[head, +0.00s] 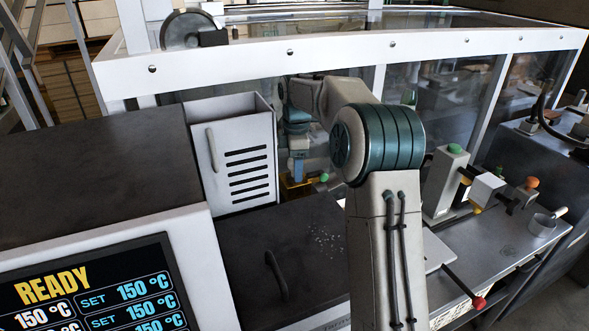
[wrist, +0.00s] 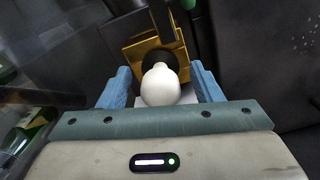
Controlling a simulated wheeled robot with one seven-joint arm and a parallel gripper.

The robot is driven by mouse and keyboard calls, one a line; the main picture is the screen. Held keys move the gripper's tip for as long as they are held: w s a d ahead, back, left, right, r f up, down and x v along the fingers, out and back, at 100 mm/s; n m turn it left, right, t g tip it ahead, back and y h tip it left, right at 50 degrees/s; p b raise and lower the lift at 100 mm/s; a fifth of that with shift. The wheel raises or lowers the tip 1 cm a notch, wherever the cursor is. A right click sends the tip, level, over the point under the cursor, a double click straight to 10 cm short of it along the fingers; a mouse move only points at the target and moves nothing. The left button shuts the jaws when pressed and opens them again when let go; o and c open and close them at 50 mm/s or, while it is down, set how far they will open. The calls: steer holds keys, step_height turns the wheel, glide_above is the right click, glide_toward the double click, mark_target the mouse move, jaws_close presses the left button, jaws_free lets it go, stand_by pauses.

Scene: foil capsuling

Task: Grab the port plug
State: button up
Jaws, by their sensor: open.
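In the wrist view a white, rounded plug (wrist: 160,84), which looks like the port plug, sits between the two blue fingers of my gripper (wrist: 162,76). Its narrower end points at a dark round opening or ring on a yellow block (wrist: 131,54). My gripper is open, with a gap visible on each side of the plug. Whether the plug is seated in the block I cannot tell. In the head view my gripper (head: 298,168) points down at the yellow block (head: 289,190), and the plug is hidden there.
A green knob (head: 323,177) stands right of the yellow block. A white slotted box (head: 233,155) is close on the left, and a dark lid with a handle (head: 276,275) lies in front. A white-framed clear guard (head: 392,44) encloses the back. Green bottles (wrist: 35,128) show at the wrist view's left.

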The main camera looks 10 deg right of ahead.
steer(key=shift+f, duration=0.1)
steer(key=shift+c, duration=0.3)
steer(key=c, duration=1)
steer(key=shift+c, duration=0.2)
